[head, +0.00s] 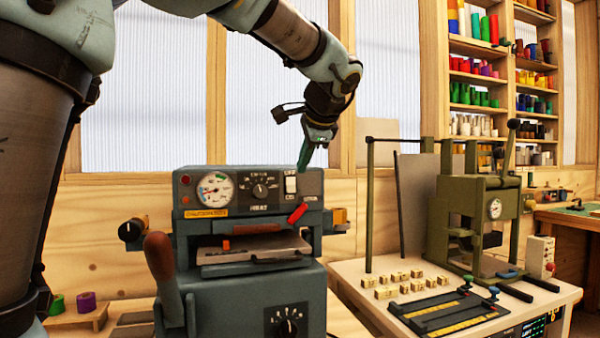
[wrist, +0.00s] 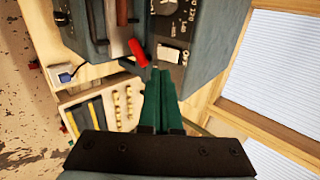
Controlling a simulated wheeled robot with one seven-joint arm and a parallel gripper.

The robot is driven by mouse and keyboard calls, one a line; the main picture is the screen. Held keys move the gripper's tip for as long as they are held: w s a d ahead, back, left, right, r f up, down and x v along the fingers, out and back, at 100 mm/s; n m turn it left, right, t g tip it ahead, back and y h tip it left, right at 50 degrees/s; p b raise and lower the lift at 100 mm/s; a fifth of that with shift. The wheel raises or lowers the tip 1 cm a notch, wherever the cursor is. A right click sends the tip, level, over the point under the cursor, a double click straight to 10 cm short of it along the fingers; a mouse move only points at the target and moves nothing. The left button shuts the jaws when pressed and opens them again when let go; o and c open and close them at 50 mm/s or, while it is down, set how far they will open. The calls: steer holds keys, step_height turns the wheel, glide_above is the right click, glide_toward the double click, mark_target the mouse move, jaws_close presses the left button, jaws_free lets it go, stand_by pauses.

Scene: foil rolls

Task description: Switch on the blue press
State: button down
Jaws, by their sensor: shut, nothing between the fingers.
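The blue-grey press (head: 250,283) stands in the middle of the head view. Its front panel carries a round gauge (head: 215,189), a heat dial (head: 261,188) and a white rocker switch (head: 291,186) at the panel's right side. In the wrist view the switch (wrist: 170,53) shows just beyond the fingertips. My gripper (head: 302,166) is shut and empty, pointing down beside the panel's top right, close to the switch. The wrist view shows its green fingers (wrist: 158,76) together. Whether they touch the switch, and which way it is tipped, I cannot tell.
A red lever (head: 298,213) sticks out below the switch. A dark green press (head: 480,225) stands on a pale bench (head: 550,297) at the right, with several small wooden blocks (head: 393,288). Shelves of coloured rolls (head: 475,95) stand behind. A brown-handled lever (head: 160,258) stands at the press's left.

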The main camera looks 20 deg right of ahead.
steer(key=v, duration=0.6)
steer(key=shift+r+b, duration=0.4)
steer(key=shift+b, duration=0.05)
steer(key=shift+f, duration=0.15)
steer(key=f+b, duration=0.1)
steer(key=b, duration=0.3)
steer(key=shift+s+a+g, duration=0.1)
steer(key=shift+g, duration=0.2)
steer(key=shift+r, duration=0.15)
steer(key=p, duration=0.1)
glide_toward(291, 190)
step_height(291, 190, down, 3)
steer(key=shift+w+d+f+p, duration=0.1)
steer(key=shift+w+f+p, duration=0.15)
steer(key=shift+w, duration=0.5)
steer(key=shift+w+d+f+p, duration=0.15)
steer(key=shift+w+f+p, duration=0.1)
steer(key=shift+w, duration=0.5)
steer(key=shift+w+d+f+p, duration=0.15)
steer(key=shift+w+f, duration=0.1)
steer(key=shift+w, duration=0.5)
